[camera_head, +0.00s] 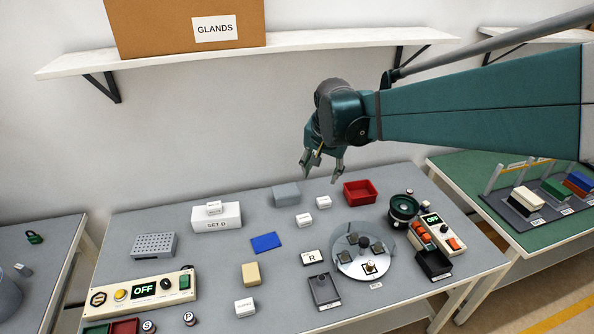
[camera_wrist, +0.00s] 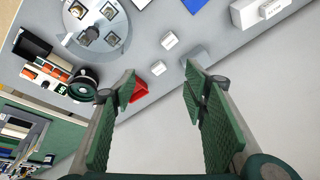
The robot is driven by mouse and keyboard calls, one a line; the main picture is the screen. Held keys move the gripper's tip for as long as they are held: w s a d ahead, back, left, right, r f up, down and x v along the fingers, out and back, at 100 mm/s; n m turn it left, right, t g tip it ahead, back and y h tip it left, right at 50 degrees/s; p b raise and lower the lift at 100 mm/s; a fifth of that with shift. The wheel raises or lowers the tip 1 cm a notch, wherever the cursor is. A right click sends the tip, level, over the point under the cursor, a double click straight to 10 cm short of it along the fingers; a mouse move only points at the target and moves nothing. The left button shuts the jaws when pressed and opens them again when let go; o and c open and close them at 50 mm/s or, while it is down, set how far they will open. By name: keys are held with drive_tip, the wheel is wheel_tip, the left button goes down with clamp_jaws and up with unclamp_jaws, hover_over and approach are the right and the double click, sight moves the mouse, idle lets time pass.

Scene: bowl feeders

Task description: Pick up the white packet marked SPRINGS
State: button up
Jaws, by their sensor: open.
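Several small white packets are in view, and their print is too small to read, so I cannot tell which is marked SPRINGS. One packet (camera_head: 304,220) lies mid-table and another (camera_head: 323,202) lies behind it. They also show in the wrist view as the upper packet (camera_wrist: 168,40) and the lower packet (camera_wrist: 158,68). A third packet (camera_head: 214,207) sits on the white SET D box (camera_head: 217,222). A fourth packet (camera_head: 244,307) is near the front edge. My gripper (camera_head: 322,169) is open and empty, above the table's back part; its fingers also show in the wrist view (camera_wrist: 158,88).
A red bin (camera_head: 360,194) and a grey block (camera_head: 286,195) stand near the back packets. A round feeder plate (camera_head: 347,262), a dark green bowl (camera_head: 403,208) and a control box (camera_head: 440,235) are at right. A shelf (camera_head: 300,41) with a GLANDS carton (camera_head: 160,30) is above.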

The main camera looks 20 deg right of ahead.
drive_tip(key=w+d+f+m+g, duration=0.1)
drive_tip(key=w+d+f+m, duration=0.2)
drive_tip(key=w+f, duration=0.45)
drive_tip(key=m+g+b, duration=0.1)
drive_tip(key=m+g, duration=0.2)
drive_tip(key=m, duration=0.3)
approach(324, 200)
drive_tip(key=shift+s+a+f+h, duration=0.1)
drive_tip(key=shift+a+f+h, duration=0.25)
drive_tip(key=shift+f, duration=0.2)
drive_tip(key=shift+w+d+f+m, duration=0.2)
drive_tip(key=shift+f+m, duration=0.2)
drive_tip(key=shift+f, duration=0.3)
drive_tip(key=shift+d+f, duration=0.15)
drive_tip(key=shift+f, duration=1.1)
drive_tip(key=shift+f, duration=0.15)
drive_tip(key=shift+d+f, duration=0.2)
drive_tip(key=shift+f, duration=1)
drive_tip(key=shift+d+f, duration=0.2)
drive_tip(key=shift+f, duration=1.05)
